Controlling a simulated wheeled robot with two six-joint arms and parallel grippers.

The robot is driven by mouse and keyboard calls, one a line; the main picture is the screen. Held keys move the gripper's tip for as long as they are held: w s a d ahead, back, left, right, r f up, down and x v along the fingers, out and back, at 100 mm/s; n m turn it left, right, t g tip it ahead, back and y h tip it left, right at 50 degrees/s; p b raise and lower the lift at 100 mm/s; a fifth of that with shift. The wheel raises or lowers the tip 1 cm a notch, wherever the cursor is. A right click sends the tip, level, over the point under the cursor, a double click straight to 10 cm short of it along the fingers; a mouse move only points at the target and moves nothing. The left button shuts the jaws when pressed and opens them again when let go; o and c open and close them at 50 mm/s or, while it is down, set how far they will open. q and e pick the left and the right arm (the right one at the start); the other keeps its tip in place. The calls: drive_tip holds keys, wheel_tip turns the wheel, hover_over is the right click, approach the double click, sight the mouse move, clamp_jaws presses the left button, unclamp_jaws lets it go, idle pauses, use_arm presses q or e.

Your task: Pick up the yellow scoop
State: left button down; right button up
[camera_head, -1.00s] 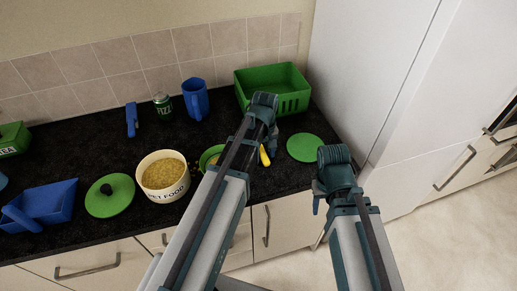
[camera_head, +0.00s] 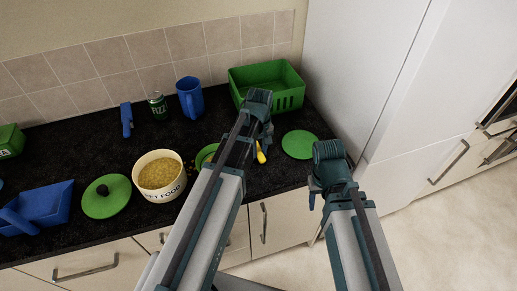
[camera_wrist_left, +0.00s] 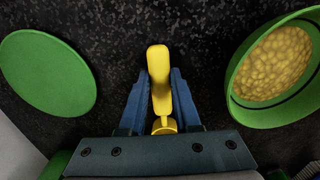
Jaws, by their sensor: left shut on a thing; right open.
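The yellow scoop (camera_head: 261,153) shows in the head view beside the end of my left arm, mostly hidden by it. In the left wrist view the scoop (camera_wrist_left: 159,68) stands between the two blue fingers of my left gripper (camera_wrist_left: 162,76), which is shut on its handle. I cannot tell whether the scoop touches the dark worktop. My right gripper (camera_head: 313,195) is open and empty, in front of the counter edge.
A green bowl of yellow pellets (camera_wrist_left: 273,65) and a flat green disc (camera_wrist_left: 47,72) lie either side of the left gripper. A green basket (camera_head: 266,88), blue jug (camera_head: 189,98), pet food tub (camera_head: 159,178), green lid (camera_head: 105,198) and blue dustpan (camera_head: 45,205) also occupy the worktop.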

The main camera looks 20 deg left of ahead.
use_arm(q)
wheel_tip(320, 180, up, 10)
drive_tip(key=p, duration=0.9)
drive_tip(key=shift+f, duration=0.25)
wheel_tip(320, 180, down, 4)
drive_tip(key=b, duration=0.4)
drive_tip(key=shift+r, duration=0.2)
drive_tip(key=shift+s, duration=0.1)
